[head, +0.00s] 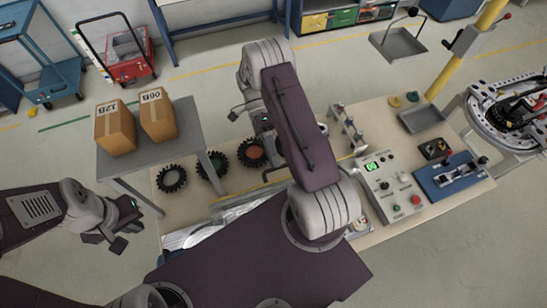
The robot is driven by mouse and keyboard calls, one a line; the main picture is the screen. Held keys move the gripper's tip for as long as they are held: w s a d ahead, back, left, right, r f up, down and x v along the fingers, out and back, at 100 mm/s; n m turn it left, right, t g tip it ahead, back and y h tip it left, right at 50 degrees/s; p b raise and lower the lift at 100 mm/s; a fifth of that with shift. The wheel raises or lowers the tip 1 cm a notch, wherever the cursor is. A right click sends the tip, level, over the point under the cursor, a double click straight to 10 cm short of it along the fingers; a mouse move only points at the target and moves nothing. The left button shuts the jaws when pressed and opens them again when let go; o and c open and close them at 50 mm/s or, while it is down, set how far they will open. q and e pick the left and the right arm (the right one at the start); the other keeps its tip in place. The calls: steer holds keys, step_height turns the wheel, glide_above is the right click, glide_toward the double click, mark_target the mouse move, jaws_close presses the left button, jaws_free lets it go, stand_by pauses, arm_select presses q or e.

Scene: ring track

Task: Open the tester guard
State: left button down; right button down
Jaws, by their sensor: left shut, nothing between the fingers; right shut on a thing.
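The tester guard (240,203), a clear panel with yellow edging, shows at the front of the workbench, left of my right arm. My arm covers much of it, so its exact angle is unclear. My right gripper (262,126) is partly visible beyond the dark forearm, just above the tyres. It is shut, and its contact with the guard is hidden. My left gripper (120,226) is shut and empty, left of the workbench and away from the guard. A control box (387,184) with a green display and buttons stands right of my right arm.
Small tyres (172,179) lie on the workbench (412,232). A grey side table (190,120) bears two cardboard boxes (115,128). A blue fixture (450,176) and grey tray (421,118) are at right, near a yellow post (445,78).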

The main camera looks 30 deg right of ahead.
arm_select(q)
steer(key=shift+f, duration=0.1)
arm_select(e)
steer(key=shift+w+f, duration=0.25)
steer(key=shift+f, duration=0.35)
steer(key=c, duration=1.5)
jaws_free()
steer(key=shift+c, duration=0.2)
steer(key=shift+o, duration=0.2)
steer(key=shift+w+d, duration=0.15)
steer(key=shift+w, duration=0.2)
arm_select(q)
steer(key=shift+w+d, duration=0.1)
steer(key=shift+w, duration=0.25)
steer(key=shift+s, duration=0.15)
arm_select(e)
steer(key=shift+s, duration=0.2)
steer(key=shift+w, duration=0.1)
